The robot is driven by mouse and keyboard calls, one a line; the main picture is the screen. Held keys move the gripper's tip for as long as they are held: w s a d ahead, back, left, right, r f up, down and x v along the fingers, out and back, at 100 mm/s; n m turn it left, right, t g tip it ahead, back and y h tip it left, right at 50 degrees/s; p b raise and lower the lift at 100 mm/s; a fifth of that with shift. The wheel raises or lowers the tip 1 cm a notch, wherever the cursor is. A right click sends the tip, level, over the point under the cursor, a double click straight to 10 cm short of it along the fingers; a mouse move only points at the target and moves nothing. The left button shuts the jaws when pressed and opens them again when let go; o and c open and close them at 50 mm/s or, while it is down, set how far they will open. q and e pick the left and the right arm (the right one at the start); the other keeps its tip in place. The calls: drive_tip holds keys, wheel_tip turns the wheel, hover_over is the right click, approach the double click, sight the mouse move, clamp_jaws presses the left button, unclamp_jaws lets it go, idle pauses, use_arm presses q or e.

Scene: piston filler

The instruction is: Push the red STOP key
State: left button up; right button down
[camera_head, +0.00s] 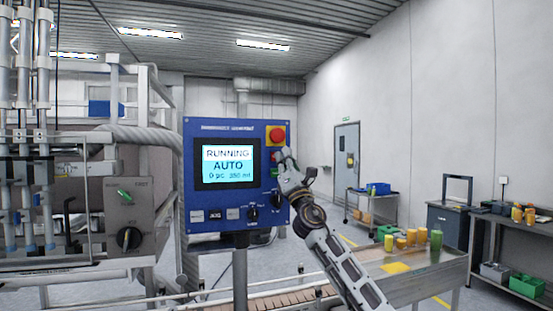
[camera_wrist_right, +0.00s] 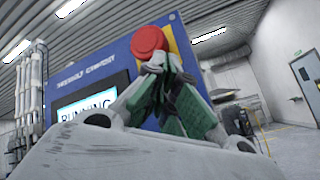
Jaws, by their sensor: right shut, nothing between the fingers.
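The blue control panel (camera_head: 218,130) has a lit screen (camera_head: 227,167) reading RUNNING, AUTO. A small red key (camera_head: 274,157), which looks like the STOP key, sits at its right side, below a round red mushroom button (camera_head: 276,134) on a yellow plate. The mushroom button also shows in the right wrist view (camera_wrist_right: 150,41). My right gripper (camera_head: 284,155) is shut and empty, its fingertips (camera_wrist_right: 157,62) at the red key and partly covering it. Whether they touch is unclear. The wrist view hides the red key behind the fingers. My left gripper is not in view.
A green key (camera_head: 274,172) is just below the red key, close to my fingers. Black knobs (camera_head: 252,214) sit lower on the panel. Filler machinery (camera_head: 128,215) stands at left. A steel table (camera_head: 425,278) with yellow and green containers stands at right.

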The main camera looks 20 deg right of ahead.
drive_tip(key=shift+w+b, duration=0.35)
idle(0.6)
drive_tip(key=shift+w, duration=0.1)
